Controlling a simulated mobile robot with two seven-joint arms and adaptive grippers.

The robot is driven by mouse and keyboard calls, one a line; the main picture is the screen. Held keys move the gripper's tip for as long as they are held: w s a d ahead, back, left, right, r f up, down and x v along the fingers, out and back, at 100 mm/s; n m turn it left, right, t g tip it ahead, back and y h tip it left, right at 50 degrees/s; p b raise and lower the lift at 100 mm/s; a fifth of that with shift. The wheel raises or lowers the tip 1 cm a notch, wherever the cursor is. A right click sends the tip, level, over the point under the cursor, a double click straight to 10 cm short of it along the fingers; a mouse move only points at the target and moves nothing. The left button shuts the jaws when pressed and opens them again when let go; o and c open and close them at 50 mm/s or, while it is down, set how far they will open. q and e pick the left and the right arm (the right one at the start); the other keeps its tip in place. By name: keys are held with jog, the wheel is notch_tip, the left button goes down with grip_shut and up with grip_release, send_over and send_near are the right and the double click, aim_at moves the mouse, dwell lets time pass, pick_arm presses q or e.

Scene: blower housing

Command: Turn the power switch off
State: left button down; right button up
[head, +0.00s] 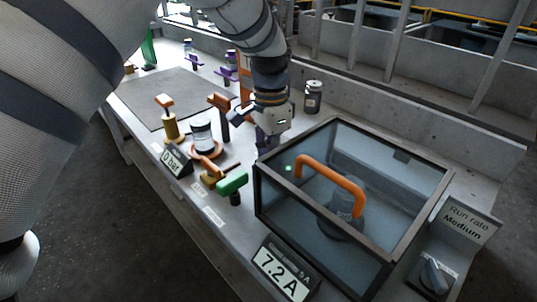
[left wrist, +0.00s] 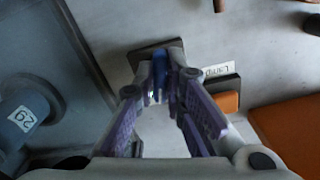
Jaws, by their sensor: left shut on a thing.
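In the head view my left gripper (head: 268,143) reaches down just behind the glass-walled box, pointing at the bench. In the left wrist view the gripper's purple-padded fingers (left wrist: 165,90) are shut on a small blue lever (left wrist: 160,68). The lever stands on a dark base plate (left wrist: 176,46). A white label beside it (left wrist: 218,71) seems to read "Lamp", seen at an angle. The lever is hidden behind the gripper in the head view. No label naming a power switch is legible, so I cannot tell whether this lever is it. My right gripper is not in view.
The glass-walled box (head: 268,196) with an orange handle (head: 330,170) stands close in front of the gripper. A "0 bar" display (head: 174,161), a green-handled lever (head: 232,183), a "7.2 A" display (head: 283,273) and a "Run rate Medium" knob (head: 433,276) are nearby.

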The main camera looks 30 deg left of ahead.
pick_arm(q)
jog(key=n, duration=0.4)
jog(key=shift+d+r+n+p, duration=0.1)
jog(key=shift+n+p, duration=0.2)
jog(key=shift+p, duration=0.1)
jog(key=shift+s+d+n, duration=0.1)
jog(key=shift+n, duration=2.1)
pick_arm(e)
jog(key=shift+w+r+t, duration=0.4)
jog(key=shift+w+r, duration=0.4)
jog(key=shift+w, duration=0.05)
pick_arm(q)
jog(key=c, duration=1.7)
grip_release()
jog(key=shift+o, duration=0.2)
notch_tip(320, 180, up, 12)
